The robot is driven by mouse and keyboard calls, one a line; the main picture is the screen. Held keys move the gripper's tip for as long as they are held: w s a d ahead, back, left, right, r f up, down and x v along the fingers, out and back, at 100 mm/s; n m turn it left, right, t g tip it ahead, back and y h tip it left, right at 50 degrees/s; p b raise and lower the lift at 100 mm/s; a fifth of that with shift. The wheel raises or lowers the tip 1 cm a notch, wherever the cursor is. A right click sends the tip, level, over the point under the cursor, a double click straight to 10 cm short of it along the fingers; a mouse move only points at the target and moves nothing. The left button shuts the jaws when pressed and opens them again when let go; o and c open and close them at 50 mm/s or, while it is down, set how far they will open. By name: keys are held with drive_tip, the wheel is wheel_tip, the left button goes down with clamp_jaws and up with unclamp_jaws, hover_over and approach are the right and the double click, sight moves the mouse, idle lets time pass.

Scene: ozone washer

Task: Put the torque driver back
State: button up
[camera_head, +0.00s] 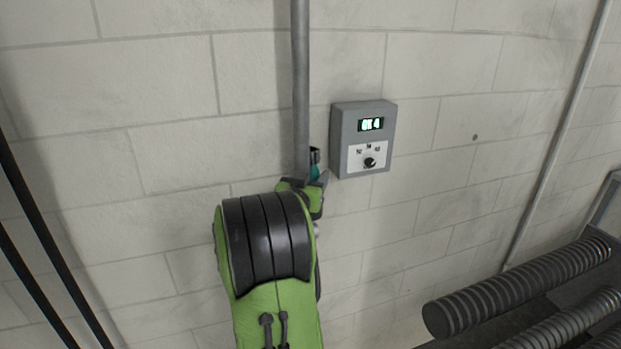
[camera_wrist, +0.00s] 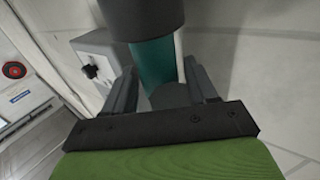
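The torque driver, teal with a black end, shows as a small part beside the grey pipe in the head view (camera_head: 315,167). In the wrist view its teal body (camera_wrist: 156,62) stands between the two fingers, with the wide black end above. My gripper (camera_head: 314,184) is at the wall, just left of and below the grey control box. In the wrist view my gripper (camera_wrist: 162,63) has one finger on each side of the teal body and looks closed on it. The driver's far end is hidden, and no holder for it can be made out.
The grey control box (camera_head: 362,140) with a green display and a knob is on the block wall close to the right. A vertical pipe (camera_head: 301,80) runs directly above my gripper. Ribbed dark hoses (camera_head: 515,285) lie at the lower right.

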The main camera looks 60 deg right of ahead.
drive_tip(key=shift+o, duration=1)
drive_tip(key=s+a+b, duration=0.2)
drive_tip(key=a+b, duration=0.1)
drive_tip(key=a, duration=0.9)
drive_tip(key=shift+b, duration=0.4)
